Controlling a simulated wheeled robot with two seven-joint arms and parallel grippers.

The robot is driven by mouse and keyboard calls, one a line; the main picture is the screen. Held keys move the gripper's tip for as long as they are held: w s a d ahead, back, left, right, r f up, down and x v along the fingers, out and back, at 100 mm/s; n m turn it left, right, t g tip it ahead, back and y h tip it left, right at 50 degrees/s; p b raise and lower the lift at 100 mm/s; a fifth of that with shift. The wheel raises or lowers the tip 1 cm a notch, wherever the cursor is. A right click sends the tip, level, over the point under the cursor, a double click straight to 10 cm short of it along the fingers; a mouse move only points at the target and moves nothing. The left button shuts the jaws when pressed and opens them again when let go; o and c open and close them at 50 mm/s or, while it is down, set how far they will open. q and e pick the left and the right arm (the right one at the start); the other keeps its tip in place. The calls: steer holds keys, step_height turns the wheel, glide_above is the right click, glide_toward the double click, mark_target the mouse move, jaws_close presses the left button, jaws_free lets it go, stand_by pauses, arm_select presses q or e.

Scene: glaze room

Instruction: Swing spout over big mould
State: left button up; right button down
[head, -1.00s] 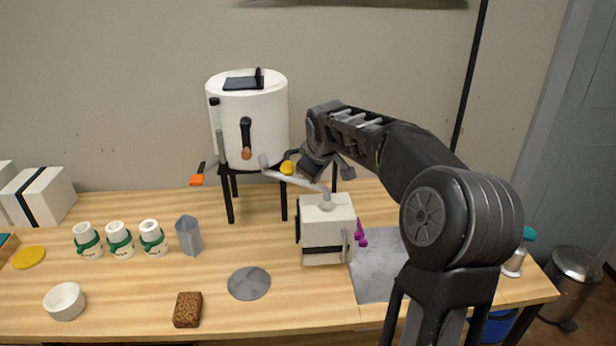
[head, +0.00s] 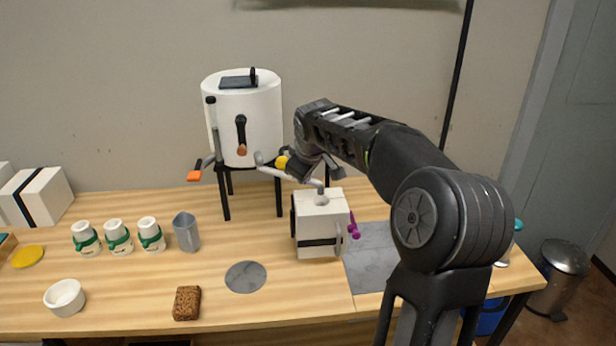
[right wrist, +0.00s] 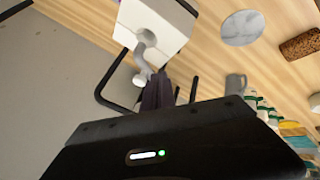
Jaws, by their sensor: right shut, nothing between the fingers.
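The grey spout (head: 300,180) runs from the white tank (head: 243,120) to the right. A yellow knob (head: 282,162) sits near it. The spout's bent end is above the hole in the top of the big white mould (head: 320,222), which has a black strap. In the right wrist view the spout (right wrist: 142,62) ends at the hole of the mould (right wrist: 160,22). My right gripper (head: 305,172) is shut and empty beside the spout, behind the mould's top. The head view does not show whether it touches the spout. My left gripper is not in view.
Three small moulds with green bands (head: 118,237), a grey jug (head: 186,232), a white bowl (head: 65,298), a brown sponge (head: 187,303) and a grey disc (head: 245,277) stand on the left half of the table. A grey mat (head: 372,262) lies right of the mould.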

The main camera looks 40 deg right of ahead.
steer(key=d+b+v, duration=0.1)
steer(key=v, duration=0.8)
steer(key=shift+s+r+b, duration=0.3)
steer(key=shift+s+r, duration=0.1)
steer(key=shift+s, duration=0.15)
